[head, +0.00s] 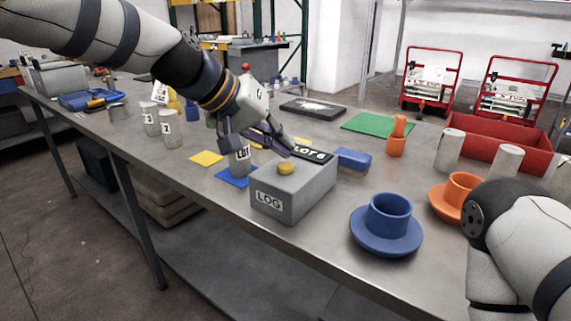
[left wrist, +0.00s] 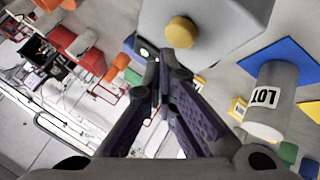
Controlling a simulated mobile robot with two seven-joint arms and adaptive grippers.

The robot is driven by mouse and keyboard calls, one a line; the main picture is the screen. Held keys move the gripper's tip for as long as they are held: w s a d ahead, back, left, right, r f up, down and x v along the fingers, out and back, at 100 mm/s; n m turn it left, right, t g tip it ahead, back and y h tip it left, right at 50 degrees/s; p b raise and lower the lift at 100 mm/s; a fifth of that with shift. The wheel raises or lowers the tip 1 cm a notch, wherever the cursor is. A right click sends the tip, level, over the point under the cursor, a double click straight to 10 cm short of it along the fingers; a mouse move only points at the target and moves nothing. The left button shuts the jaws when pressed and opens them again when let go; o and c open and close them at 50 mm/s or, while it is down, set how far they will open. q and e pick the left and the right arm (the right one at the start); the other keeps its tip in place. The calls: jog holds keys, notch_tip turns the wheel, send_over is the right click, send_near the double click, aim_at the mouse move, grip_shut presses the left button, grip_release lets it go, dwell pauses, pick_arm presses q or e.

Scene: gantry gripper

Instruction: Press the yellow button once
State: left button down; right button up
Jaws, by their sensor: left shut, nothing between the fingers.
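The yellow button (head: 286,168) sits on top of a grey box labelled LOG (head: 297,192) near the front of the table. My left gripper (head: 288,150) is shut and empty, its fingertips just above and behind the button in the head view. In the left wrist view the yellow button (left wrist: 181,32) lies just beyond the fingertips of my left gripper (left wrist: 164,62), with a visible offset in the picture. I cannot tell the exact height gap. My right gripper is not in view; only part of my right arm shows at the lower right.
A grey LOT cylinder (head: 240,163) stands on a blue square beside the box. A red bin (head: 500,138) stands farther back.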

aim_at(282, 163)
pick_arm(q)
jog(key=shift+r, duration=2.5)
